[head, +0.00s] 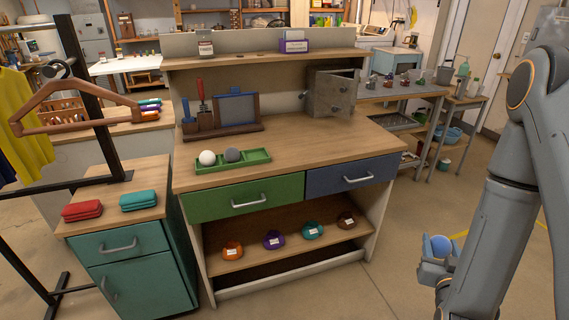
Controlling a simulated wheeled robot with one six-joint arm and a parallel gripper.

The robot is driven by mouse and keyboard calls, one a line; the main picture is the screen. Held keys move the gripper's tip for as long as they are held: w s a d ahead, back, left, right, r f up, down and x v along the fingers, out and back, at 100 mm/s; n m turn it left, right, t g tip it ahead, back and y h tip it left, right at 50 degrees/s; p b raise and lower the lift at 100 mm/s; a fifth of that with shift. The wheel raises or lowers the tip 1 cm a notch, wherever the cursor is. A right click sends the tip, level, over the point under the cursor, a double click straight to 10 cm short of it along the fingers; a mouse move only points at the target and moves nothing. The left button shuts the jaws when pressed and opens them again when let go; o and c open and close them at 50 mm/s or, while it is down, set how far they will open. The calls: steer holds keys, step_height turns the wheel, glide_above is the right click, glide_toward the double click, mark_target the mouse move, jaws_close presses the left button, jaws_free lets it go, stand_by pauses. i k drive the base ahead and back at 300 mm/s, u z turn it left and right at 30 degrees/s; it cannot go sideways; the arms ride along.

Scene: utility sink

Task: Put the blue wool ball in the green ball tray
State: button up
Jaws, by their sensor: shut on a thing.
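The blue wool ball (440,246) is in my gripper (438,262) at the lower right of the head view. My gripper is shut on it and holds it up in the air over the floor, to the right of the workbench. The green ball tray (256,160) lies on the bench top (330,146), near its front left. A white ball (207,158) and a grey ball (233,155) sit in the tray's left and middle parts. The right part of the tray looks empty. My gripper is well apart from the tray.
A small grey metal box (331,94) with an open door stands at the bench's back right. A tool holder (200,122) and a framed board (236,108) stand behind the tray. Several coloured labelled items lie on the lower shelf (285,262). The bench top's front right is clear.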

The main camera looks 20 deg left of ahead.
mark_target(256, 156)
steer(key=u, duration=1.25)
